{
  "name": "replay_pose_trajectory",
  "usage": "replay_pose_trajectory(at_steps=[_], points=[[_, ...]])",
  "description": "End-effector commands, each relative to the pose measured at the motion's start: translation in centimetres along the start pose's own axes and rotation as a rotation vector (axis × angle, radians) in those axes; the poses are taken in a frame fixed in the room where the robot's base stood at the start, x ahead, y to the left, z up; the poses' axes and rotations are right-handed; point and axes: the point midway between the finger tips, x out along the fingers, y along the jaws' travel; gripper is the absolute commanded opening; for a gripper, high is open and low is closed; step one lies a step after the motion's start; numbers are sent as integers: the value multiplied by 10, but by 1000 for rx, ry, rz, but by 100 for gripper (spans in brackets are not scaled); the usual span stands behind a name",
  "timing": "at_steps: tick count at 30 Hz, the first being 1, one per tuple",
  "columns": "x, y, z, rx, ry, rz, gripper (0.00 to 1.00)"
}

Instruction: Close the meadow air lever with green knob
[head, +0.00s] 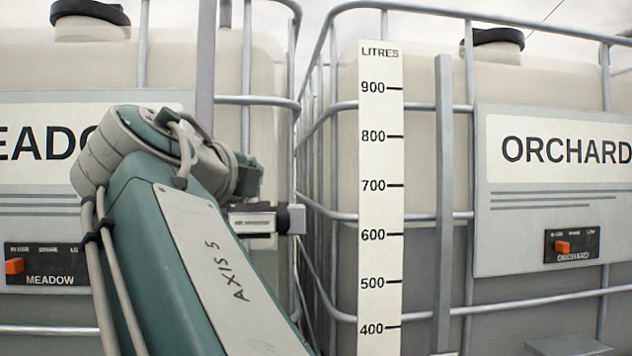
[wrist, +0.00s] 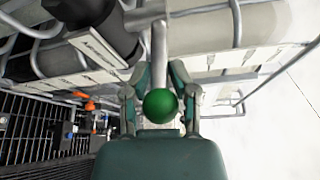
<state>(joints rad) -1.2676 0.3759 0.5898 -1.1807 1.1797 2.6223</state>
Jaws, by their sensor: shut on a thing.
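In the wrist view, the green knob (wrist: 161,106) sits between the two fingers of my gripper (wrist: 160,100), which is shut on it. The grey lever bar (wrist: 159,50) runs from the knob up to a grey fitting at the top of the picture. In the head view, my arm covers part of the meadow tank (head: 40,75) on the left. The lever and knob cannot be made out there, and my fingers are hidden.
The orchard tank (head: 570,85) stands at the right behind a litre scale (head: 380,160). Metal cage bars surround both tanks. A meadow panel (head: 45,268) has an orange switch. In the wrist view, a black cylinder (wrist: 88,12) is close by, with orange handles (wrist: 88,104) at the left.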

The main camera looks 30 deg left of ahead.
Motion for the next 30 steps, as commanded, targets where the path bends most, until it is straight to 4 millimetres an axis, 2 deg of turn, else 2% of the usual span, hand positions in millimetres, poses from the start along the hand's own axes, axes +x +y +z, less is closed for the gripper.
replay_pose_trajectory(at_steps=[1, 9, 10, 11, 23, 26, 30], points=[[0, 6, 4, -6, -1, 10, 0], [0, 7, 6, -8, -2, 11, 0], [0, 7, 6, -8, -2, 11, 43], [0, 7, 6, -8, -3, 11, 55], [-1, 2, 1, -2, -2, 5, 55], [-7, 1, 1, -2, -3, 4, 55], [-30, 2, 3, -3, -5, 5, 55]])
